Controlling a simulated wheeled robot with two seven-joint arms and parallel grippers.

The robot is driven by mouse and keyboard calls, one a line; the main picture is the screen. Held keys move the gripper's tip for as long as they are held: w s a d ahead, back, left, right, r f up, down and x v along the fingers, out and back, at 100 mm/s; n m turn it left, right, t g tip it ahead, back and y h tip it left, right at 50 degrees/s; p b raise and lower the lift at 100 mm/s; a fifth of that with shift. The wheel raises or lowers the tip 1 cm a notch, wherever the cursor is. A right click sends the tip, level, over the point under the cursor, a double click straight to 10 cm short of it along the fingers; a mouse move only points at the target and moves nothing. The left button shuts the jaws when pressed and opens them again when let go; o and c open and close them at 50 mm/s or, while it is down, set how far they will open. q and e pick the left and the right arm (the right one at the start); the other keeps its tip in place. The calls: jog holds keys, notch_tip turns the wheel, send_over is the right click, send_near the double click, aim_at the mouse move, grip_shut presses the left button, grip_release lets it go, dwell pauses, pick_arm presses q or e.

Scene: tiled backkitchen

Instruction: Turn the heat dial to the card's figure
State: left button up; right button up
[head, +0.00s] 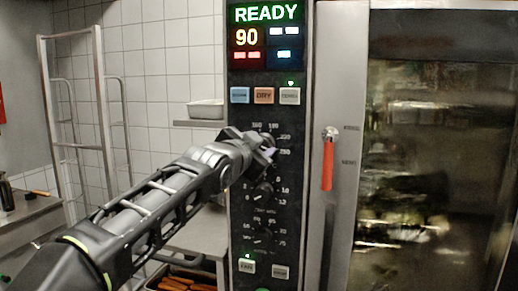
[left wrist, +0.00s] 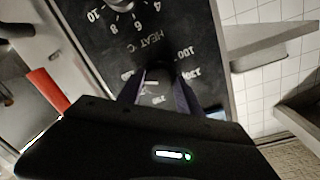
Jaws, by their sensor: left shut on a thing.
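The heat dial (left wrist: 153,87) is on the black control panel (head: 290,210), under the printed words HEAT °C in the left wrist view. My left gripper (head: 266,152) is at this dial and covers most of it in the head view. In the left wrist view its two fingers stand on either side of the dial, shut on it. Figures such as 160, 190, 220 and 250 show around it. The display (head: 266,30) reads READY, with 90 in orange. I see no card. The dial's pointer is too unclear to read. My right gripper is not in view.
Two more dials (head: 262,192) (head: 262,236) sit lower on the panel. A red door handle (head: 328,165) is right of it, beside the oven's glass door (head: 430,170). A steel shelf with a pan (head: 206,109) and a rack (head: 103,100) stand left.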

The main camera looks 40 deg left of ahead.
pick_arm(q)
jog(key=shift+d, duration=0.15)
jog(key=o, duration=1.3)
jog(key=shift+w, duration=0.1)
jog(key=b+v, duration=0.1)
jog(key=v, duration=0.7)
jog(key=shift+f, duration=0.1)
